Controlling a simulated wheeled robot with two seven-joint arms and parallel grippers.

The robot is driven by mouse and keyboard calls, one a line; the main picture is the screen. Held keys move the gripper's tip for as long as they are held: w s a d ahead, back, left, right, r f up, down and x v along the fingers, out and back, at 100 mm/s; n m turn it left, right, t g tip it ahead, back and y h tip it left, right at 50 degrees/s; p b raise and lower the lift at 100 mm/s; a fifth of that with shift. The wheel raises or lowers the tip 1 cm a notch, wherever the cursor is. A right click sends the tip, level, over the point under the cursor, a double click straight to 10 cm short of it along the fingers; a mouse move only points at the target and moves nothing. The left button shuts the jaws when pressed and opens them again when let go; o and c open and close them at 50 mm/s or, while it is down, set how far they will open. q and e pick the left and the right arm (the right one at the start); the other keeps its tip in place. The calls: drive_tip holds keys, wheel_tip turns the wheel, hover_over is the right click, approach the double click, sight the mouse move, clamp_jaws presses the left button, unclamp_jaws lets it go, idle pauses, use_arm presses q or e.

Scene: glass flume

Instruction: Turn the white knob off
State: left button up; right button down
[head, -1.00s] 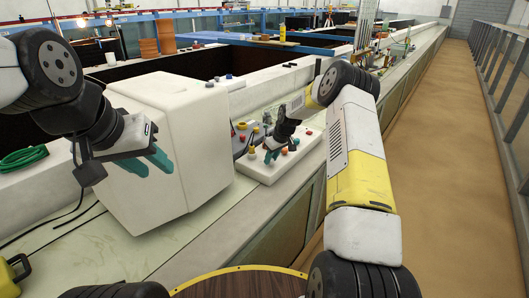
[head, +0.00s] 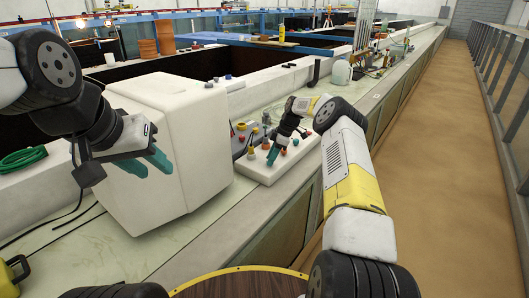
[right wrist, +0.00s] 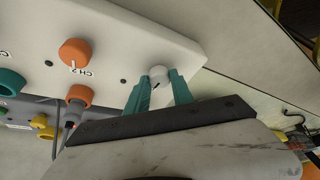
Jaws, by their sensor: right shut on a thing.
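The white knob (right wrist: 158,76) stands near the end of a white control panel (right wrist: 130,35) in the right wrist view. My right gripper (right wrist: 160,88) has a teal finger on each side of it and is shut on it. In the head view, my right gripper (head: 272,156) points down at the same white panel (head: 262,175), and its fingers hide the knob there. The knob's pointer mark is too small to read. My left gripper (head: 146,165) hangs empty in front of a large white housing, its two teal fingers apart.
A grey box with a yellow knob (right wrist: 44,127) lies alongside. The big white housing (head: 150,130) stands left of the panel. The aisle floor (head: 440,170) at right is clear.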

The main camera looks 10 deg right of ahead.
drive_tip(key=shift+n+g, duration=0.3)
drive_tip(key=shift+n, duration=0.3)
drive_tip(key=c, duration=1.1)
unclamp_jaws()
drive_tip(key=v, duration=0.8)
